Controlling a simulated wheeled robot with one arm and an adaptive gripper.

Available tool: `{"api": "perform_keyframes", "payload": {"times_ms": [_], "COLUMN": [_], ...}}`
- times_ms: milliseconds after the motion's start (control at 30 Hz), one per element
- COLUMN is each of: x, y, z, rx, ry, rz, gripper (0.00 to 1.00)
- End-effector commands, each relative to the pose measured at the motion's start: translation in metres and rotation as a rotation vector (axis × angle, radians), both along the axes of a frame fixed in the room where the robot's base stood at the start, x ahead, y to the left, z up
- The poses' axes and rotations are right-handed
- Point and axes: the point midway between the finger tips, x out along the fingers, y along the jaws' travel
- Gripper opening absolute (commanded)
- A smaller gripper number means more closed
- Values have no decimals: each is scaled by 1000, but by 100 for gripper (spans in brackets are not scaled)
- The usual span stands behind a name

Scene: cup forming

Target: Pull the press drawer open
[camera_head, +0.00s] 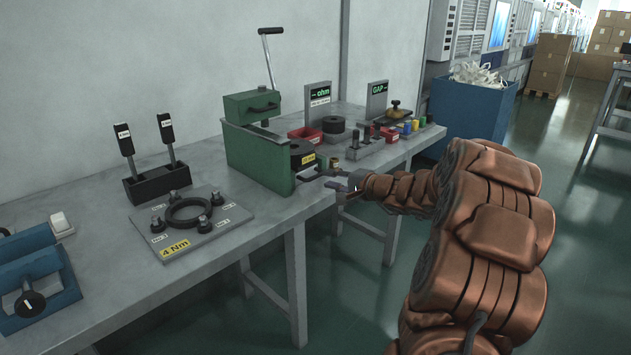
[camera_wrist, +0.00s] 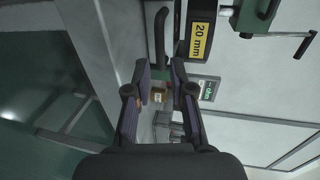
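The green press (camera_head: 262,150) stands on the grey workbench, with its lever up. A dark round piece sits at its right end above a yellow "20 mm" label (camera_wrist: 200,41); the label also shows in the head view (camera_head: 308,159). A dark bar-shaped handle (camera_wrist: 160,38), apparently the drawer's, sticks out beside the label in the wrist view. My gripper (camera_wrist: 161,68) is open, its two fingers apart, with the handle's end between or just beyond the fingertips. I cannot tell whether they touch it. In the head view my gripper (camera_head: 335,183) is beside the press's right end, at the bench edge.
A plate with a black ring and several knobs (camera_head: 190,222) lies left of the press. A red tray (camera_head: 305,136), an "ohm" display (camera_head: 318,100) and a "GAP" display (camera_head: 377,98) stand behind. A blue bin (camera_head: 470,115) is beyond the bench. The floor in front is clear.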

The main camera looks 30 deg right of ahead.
Motion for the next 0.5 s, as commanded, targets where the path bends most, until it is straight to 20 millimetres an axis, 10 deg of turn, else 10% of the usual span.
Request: {"api": "perform_keyframes", "payload": {"times_ms": [500], "x": [57], "y": [16], "z": [-13], "rx": [-2], "ry": [2], "rz": [6], "gripper": [22]}}
